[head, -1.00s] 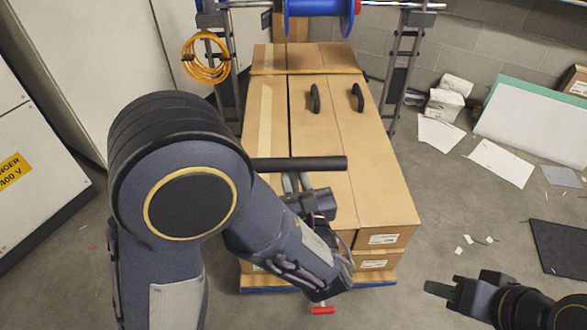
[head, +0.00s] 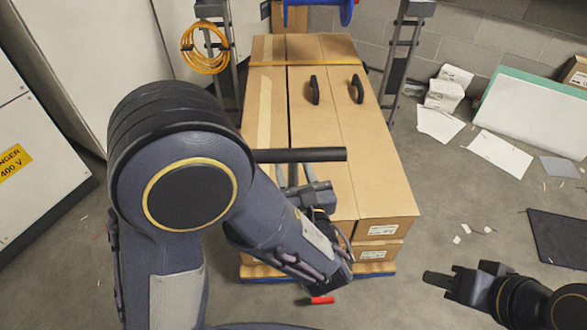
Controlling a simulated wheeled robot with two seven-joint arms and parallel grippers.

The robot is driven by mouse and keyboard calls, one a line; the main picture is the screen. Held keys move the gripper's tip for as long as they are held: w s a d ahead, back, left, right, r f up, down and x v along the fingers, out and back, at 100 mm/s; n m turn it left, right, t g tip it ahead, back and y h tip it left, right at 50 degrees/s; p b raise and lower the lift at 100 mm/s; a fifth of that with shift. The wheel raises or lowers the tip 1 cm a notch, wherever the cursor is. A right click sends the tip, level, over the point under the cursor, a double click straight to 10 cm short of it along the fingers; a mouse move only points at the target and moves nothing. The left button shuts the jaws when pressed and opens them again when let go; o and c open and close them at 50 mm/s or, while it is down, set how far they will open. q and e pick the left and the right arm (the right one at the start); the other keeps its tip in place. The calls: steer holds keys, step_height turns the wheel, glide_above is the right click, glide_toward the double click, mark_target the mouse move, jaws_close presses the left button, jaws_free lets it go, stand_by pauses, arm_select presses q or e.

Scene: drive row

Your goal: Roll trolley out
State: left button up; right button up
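The trolley has a low blue-edged deck (head: 377,276) under a stack of long brown cartons (head: 375,185). A dark horizontal bar (head: 315,155), which looks like its push handle, shows above the near part of the cartons. My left gripper (head: 288,172) comes from below with its grey fingers reaching up to this bar. Whether they close around it is hidden. My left arm covers the near left part of the load and deck. My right gripper (head: 438,280) is over bare floor right of the trolley, empty, apart from it.
A white cabinet (head: 38,150) with a yellow danger label stands left. A rack with an orange cable coil (head: 205,48) and a blue spool (head: 318,12) stands behind. Papers (head: 500,153) and a dark mat (head: 560,240) lie right. A red-handled tool (head: 320,300) lies before the deck.

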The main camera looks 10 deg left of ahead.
arm_select(q)
steer(key=v, duration=0.7)
steer(key=shift+s+p, duration=0.4)
steer(key=shift+p, duration=0.05)
steer(key=shift+d, duration=0.15)
